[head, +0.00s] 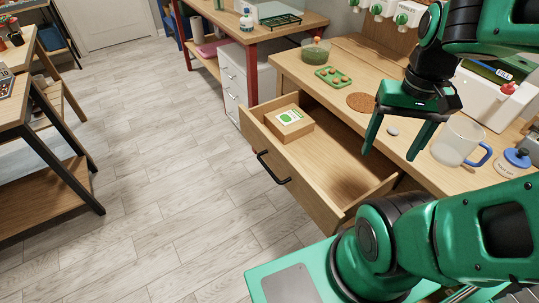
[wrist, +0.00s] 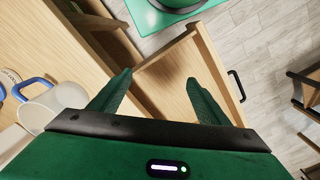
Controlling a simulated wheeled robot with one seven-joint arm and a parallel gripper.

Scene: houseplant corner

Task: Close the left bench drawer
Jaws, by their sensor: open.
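The left bench drawer (head: 335,168) is pulled well out of the wooden bench, in the middle of the head view. A black bar handle (head: 273,167) is on its front panel. A small cardboard box with a green and white label (head: 290,122) lies inside, towards the left end. My gripper (head: 389,152) is open and empty, fingers pointing down near the right part of the drawer and the bench edge. In the wrist view the drawer (wrist: 170,75) and its handle (wrist: 236,86) show beyond the fingers (wrist: 160,95). I cannot tell whether a finger touches the drawer.
On the bench are a green tray (head: 333,76), a cork disc (head: 361,102), a clear jug with a blue handle (head: 457,140) and a blue-lidded pot (head: 515,162). A shelf (head: 45,140) stands at the left. The floor (head: 150,190) before the drawer is clear.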

